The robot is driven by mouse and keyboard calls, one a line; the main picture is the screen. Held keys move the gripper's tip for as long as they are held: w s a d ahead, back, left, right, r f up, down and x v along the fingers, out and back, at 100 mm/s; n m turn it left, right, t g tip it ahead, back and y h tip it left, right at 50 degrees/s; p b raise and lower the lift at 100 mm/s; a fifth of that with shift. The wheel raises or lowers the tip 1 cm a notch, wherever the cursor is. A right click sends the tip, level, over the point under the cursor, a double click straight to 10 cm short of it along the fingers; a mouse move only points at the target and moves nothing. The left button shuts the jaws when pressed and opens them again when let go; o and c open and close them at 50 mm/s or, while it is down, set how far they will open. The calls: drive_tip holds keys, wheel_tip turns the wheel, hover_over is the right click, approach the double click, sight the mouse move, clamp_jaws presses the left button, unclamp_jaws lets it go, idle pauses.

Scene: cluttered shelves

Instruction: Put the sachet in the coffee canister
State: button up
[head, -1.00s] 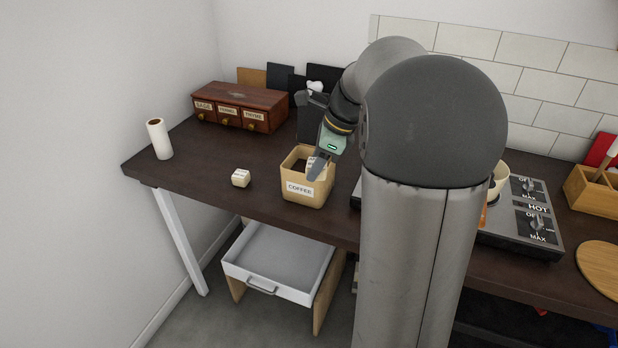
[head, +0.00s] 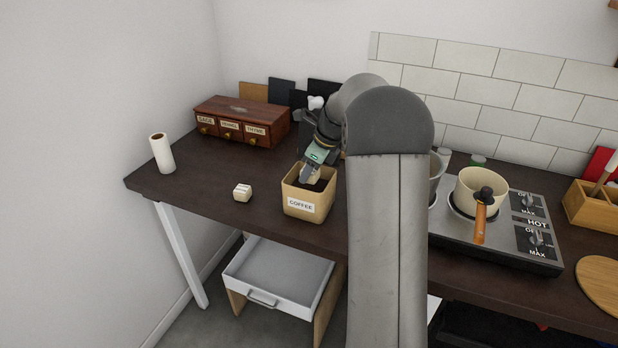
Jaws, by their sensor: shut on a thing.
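The coffee canister (head: 299,207) is a square tan box with an open top and a white COFFEE label. It stands upright on the dark counter. My gripper (head: 310,177) is tilted downward at the canister's opening, near its back rim. It is shut on a small pale tan thing, which I take to be the sachet (head: 314,174). The sachet is at the level of the opening. It is small and partly hidden by the fingers, so I cannot tell how far inside it is.
A small cream block (head: 242,192) lies left of the canister. A white roll (head: 162,154) stands at the left edge. A wooden drawer box (head: 240,122) is behind. A stove (head: 500,240) with a pot (head: 480,190) is right. A white drawer (head: 278,275) is open below.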

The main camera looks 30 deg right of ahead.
sight(309, 179)
drive_tip(key=shift+w+f, duration=0.35)
drive_tip(key=shift+f, duration=1.6)
drive_tip(key=o, duration=0.9)
drive_tip(key=shift+f, duration=0.15)
drive_tip(key=shift+o, duration=0.2)
